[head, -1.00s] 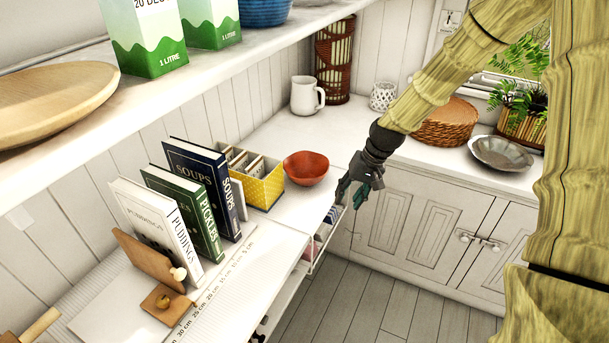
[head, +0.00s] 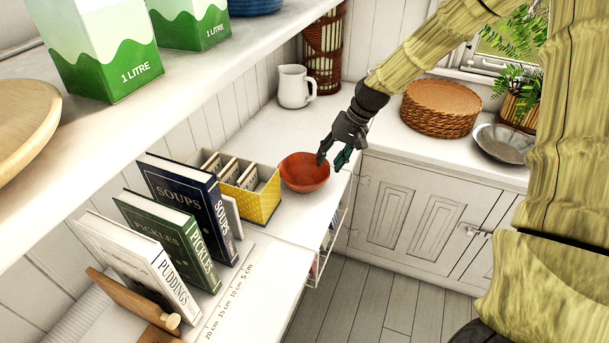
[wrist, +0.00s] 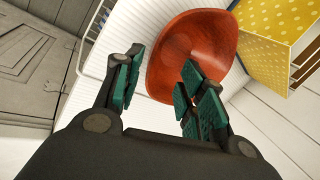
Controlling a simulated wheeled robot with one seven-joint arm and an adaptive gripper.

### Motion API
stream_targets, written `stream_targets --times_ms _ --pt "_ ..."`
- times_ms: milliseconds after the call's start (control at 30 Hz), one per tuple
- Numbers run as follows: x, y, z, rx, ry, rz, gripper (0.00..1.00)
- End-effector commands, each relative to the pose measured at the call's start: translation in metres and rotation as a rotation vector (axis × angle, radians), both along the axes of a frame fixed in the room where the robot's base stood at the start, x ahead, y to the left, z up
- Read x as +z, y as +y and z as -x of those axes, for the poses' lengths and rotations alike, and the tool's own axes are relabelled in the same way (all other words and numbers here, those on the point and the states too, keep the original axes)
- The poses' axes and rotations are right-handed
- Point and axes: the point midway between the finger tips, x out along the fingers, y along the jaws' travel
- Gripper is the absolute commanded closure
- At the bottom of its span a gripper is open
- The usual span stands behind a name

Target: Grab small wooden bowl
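The small wooden bowl (head: 304,173) is reddish brown and stands upright on the white counter, just right of a yellow dotted box. It also shows in the wrist view (wrist: 177,48), where its near rim reaches between my fingers. My gripper (head: 334,160) is at the bowl's right rim in the head view. In the wrist view my gripper (wrist: 160,85) is open, with green-padded fingers spread on either side of the near rim. One finger overlaps the bowl's inside; the other is outside it. I cannot tell whether either finger touches the bowl.
The yellow dotted box (head: 262,204) stands close beside the bowl. Upright books (head: 187,195) and a ruler-marked board (head: 232,300) lie nearer. A white jug (head: 295,87) stands behind. A shelf with cartons (head: 100,50) overhangs the left. The counter edge drops to the floor at right.

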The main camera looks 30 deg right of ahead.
Motion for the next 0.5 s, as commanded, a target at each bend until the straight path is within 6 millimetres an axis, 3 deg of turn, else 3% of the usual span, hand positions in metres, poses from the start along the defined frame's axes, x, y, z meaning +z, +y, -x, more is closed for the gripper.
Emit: stream_targets --times_ms 500 --pt "-0.029 0.009 0.000 -0.004 0.003 -0.001 0.60"
